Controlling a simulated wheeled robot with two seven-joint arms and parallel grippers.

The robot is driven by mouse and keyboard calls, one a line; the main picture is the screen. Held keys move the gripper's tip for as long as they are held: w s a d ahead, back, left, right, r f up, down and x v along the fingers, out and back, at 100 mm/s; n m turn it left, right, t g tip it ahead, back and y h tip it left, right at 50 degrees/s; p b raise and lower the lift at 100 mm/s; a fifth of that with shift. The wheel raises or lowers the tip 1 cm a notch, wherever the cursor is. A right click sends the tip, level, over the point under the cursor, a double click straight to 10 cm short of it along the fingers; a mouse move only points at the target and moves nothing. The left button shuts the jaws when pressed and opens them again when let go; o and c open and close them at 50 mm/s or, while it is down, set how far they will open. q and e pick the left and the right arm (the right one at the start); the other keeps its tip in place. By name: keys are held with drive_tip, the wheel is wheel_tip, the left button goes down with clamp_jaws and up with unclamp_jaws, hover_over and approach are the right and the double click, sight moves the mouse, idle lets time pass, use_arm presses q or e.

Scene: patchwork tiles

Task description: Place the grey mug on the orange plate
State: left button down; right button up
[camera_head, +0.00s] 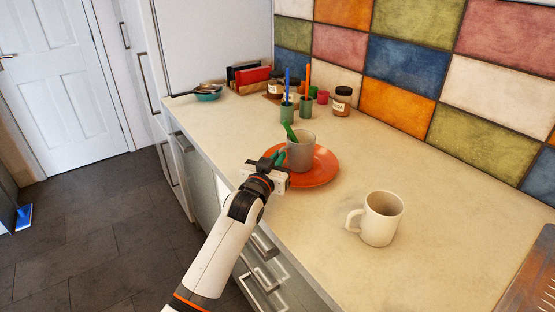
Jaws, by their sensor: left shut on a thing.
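The grey mug (303,153) is upright over the orange plate (323,175) on the counter. Its base appears to be on or just above the plate; I cannot tell whether they touch. My left gripper (285,146) reaches in from the front left and is shut on the grey mug, with green fingers at its left side and rim. The gripper hides the plate's left part and the mug's near left side. My right gripper is not in view.
A white mug (382,219) stands on the counter to the right of the plate. Behind are green cups (287,112), jars (342,101) and a teal bowl (207,94). The counter between is clear.

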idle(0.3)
use_arm(q)
drive_tip(key=c, duration=1.5)
unclamp_jaws()
drive_tip(key=shift+f, duration=0.15)
drive_tip(key=shift+s+a, duration=0.1)
drive_tip(key=shift+s, duration=0.1)
drive_tip(key=v, duration=1.1)
drive_tip(key=shift+s+a+r, duration=0.1)
drive_tip(key=shift+s+r, duration=0.15)
drive_tip(key=shift+s, duration=0.1)
